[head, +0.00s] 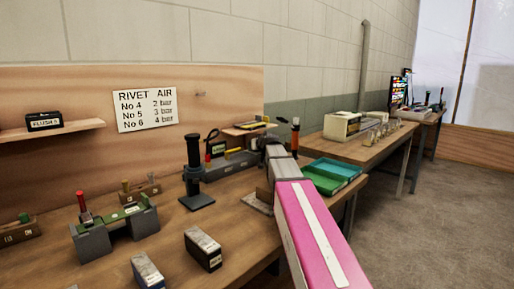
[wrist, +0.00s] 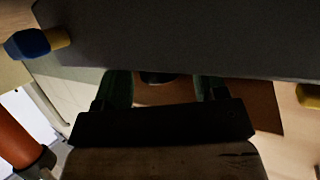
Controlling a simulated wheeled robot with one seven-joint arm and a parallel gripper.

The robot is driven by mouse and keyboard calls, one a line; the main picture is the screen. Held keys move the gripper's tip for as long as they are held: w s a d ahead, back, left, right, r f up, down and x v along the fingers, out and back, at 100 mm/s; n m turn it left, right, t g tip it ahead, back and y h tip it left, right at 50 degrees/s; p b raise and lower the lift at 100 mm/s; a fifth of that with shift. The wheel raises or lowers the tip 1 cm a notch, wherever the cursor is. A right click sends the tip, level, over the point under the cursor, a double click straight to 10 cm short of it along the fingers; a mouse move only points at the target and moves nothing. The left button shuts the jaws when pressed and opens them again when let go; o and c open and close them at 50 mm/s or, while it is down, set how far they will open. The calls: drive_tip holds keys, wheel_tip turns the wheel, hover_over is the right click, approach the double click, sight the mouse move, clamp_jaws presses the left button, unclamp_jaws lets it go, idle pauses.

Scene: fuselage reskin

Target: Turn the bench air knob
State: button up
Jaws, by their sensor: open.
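In the wrist view, my gripper (wrist: 160,88) is open, its two dark green fingers apart. A dark rounded part (wrist: 155,77) shows between them, under the edge of a large grey block (wrist: 180,35); it may be the air knob, but shadow hides its shape. I cannot tell whether the fingers touch it. In the head view, my arm reaches over the bench's right end and mostly hides my gripper. A long grey unit (head: 232,163) lies on the bench just left of it. No air knob can be made out clearly there.
A blue-ended yellow fitting (wrist: 30,43) and an orange cylinder (wrist: 18,135) are close by in the wrist view. A black stand (head: 195,175), a green-topped fixture (head: 115,222) and teal trays (head: 332,173) stand on the bench (head: 175,235). A RIVET AIR sign (head: 147,110) hangs behind.

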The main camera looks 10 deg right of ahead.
drive_tip(key=c, duration=0.9)
drive_tip(key=shift+m+h, duration=0.3)
drive_tip(key=shift+h, duration=0.1)
drive_tip(key=shift+a+m+h, duration=0.1)
drive_tip(key=shift+m+h, duration=0.7)
drive_tip(key=shift+h, duration=0.1)
drive_tip(key=shift+m+h, duration=0.4)
drive_tip(key=shift+h, duration=0.1)
drive_tip(key=o, duration=0.9)
drive_tip(key=shift+s, duration=0.1)
drive_tip(key=v, duration=1)
drive_tip(key=shift+s, duration=0.3)
